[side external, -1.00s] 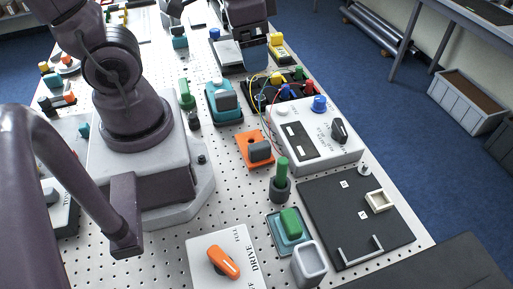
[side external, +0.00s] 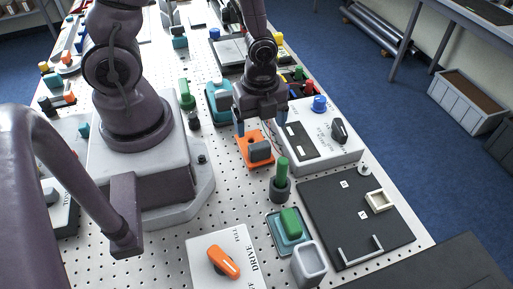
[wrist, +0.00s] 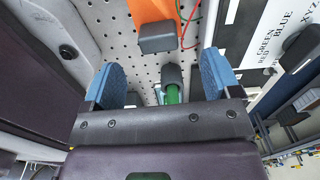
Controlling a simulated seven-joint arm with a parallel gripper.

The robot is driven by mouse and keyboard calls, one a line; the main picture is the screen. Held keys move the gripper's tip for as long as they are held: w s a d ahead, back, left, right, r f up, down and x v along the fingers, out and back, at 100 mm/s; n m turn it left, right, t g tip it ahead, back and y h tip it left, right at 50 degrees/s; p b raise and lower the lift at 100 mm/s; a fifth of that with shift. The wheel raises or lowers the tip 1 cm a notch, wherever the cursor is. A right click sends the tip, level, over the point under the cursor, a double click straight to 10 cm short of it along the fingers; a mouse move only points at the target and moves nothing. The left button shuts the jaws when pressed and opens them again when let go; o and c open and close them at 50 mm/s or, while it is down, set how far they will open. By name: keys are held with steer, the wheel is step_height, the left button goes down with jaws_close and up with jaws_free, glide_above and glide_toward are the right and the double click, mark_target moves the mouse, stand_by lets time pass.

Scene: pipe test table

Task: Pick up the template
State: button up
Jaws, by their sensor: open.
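An orange plate (side external: 244,140) with a hole and a dark grey block (side external: 261,151) lies on the perforated table; no label shows whether it is the template. My gripper (side external: 261,127) is above and just behind it, with its blue fingers apart and nothing between them. In the wrist view the gripper (wrist: 161,78) is open. The grey block (wrist: 157,38) shows beyond the fingertips, at the edge of the orange plate (wrist: 152,9). A green peg (wrist: 172,93) in a dark holder shows between the fingers, partly hidden by the gripper body.
The panel box (side external: 318,148) with a blue knob stands close right of the orange plate. The green peg (side external: 282,172) stands upright in front. A teal base with a green block (side external: 291,222), a grey cup (side external: 309,264) and a black board (side external: 345,205) are nearer the camera.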

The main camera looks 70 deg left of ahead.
mark_target(258, 142)
steer(key=shift+s+f, duration=0.15)
steer(key=shift+f, duration=4.55)
steer(key=c, duration=0.7)
